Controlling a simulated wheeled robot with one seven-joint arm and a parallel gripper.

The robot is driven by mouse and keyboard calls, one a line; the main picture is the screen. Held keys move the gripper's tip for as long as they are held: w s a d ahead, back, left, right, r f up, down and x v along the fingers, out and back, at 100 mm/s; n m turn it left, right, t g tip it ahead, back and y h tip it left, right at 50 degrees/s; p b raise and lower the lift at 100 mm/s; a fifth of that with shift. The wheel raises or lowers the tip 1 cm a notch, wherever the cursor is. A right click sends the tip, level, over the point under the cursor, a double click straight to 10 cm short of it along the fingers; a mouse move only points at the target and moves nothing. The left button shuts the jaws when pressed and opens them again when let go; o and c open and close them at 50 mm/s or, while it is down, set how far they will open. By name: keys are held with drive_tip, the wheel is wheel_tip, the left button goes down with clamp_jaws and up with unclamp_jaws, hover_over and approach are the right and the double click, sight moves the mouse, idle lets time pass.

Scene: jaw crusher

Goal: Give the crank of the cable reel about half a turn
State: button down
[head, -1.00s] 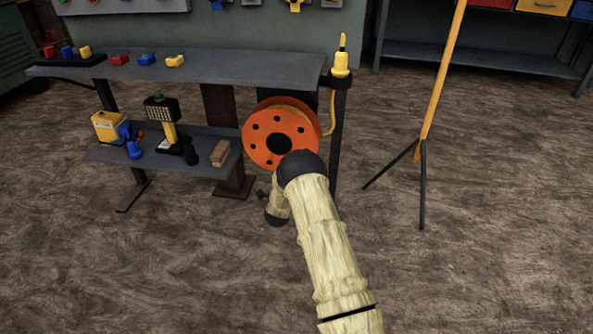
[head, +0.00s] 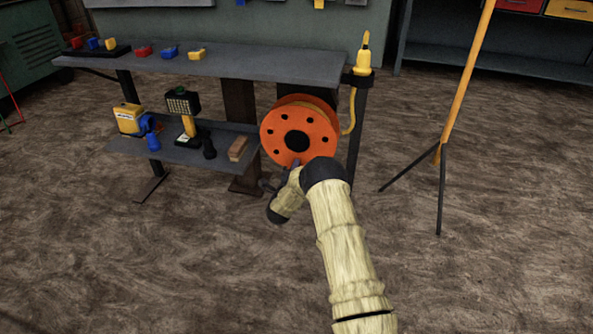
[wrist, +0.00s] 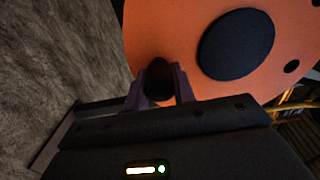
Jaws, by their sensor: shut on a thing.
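The cable reel (head: 320,134) is an orange disc with dark holes and a black hub, mounted at the right end of the workbench. In the wrist view its orange face (wrist: 165,32) and black hub (wrist: 236,45) fill the upper middle and right. The crank's dark knob (wrist: 159,80) stands at the lower left of the hub in that view. My gripper (wrist: 160,90) is shut on this knob, one finger on each side.
The workbench (head: 215,65) carries red, blue and yellow pieces. Its lower shelf (head: 130,147) holds a yellow box, a lamp and a brown block. A yellow plug (head: 365,55) stands in a holder right of the reel. An orange pole on a tripod (head: 440,155) stands further right.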

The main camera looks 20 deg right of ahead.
drive_tip(key=shift+s+a+f, duration=0.1)
drive_tip(key=shift+a+f, duration=0.05)
drive_tip(key=shift+f, duration=0.1)
drive_tip(key=c, duration=1.3)
unclamp_jaws()
drive_tip(key=shift+o, duration=0.7)
drive_tip(key=shift+r, duration=0.15)
drive_tip(key=p+v, duration=0.7)
drive_tip(key=v, duration=1)
drive_tip(key=shift+s+p, duration=0.2)
drive_tip(key=shift+p, duration=0.1)
